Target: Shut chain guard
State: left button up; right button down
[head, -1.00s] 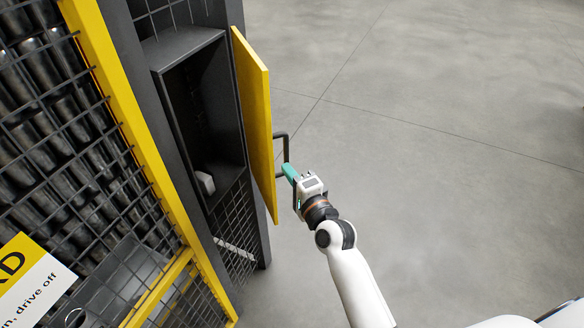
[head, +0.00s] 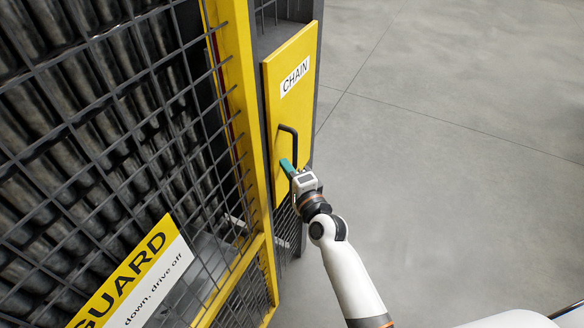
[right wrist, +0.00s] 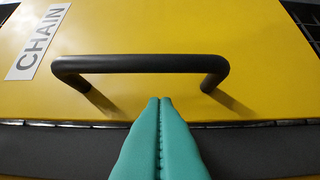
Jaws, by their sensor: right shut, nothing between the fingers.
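The chain guard (head: 285,105) is a yellow door with a white "CHAIN" label, lying over the dark housing in the head view. Its black bar handle (head: 294,143) is on its lower part. My right gripper (head: 286,167) is shut and empty, its green fingertips at the lower part of the handle. In the right wrist view the yellow door (right wrist: 200,30) fills the upper part, with the handle (right wrist: 140,64) crossing it. The shut green fingers (right wrist: 160,105) point at the door just below the handle bar, not around it. My left gripper is not in view.
A yellow-framed mesh fence (head: 232,80) with dark cans or rollers behind it stands left of the door. A yellow and white "GUARD" sign (head: 140,275) hangs at the lower left. The grey floor (head: 460,130) on the right is clear.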

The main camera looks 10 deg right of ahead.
jog(key=shift+w+a, duration=0.3)
jog(key=shift+a, duration=0.25)
jog(key=shift+s+d, duration=0.1)
jog(key=shift+s+f, duration=0.1)
jog(key=shift+s, duration=0.25)
jog(key=b+v, duration=0.2)
jog(key=v, duration=0.9)
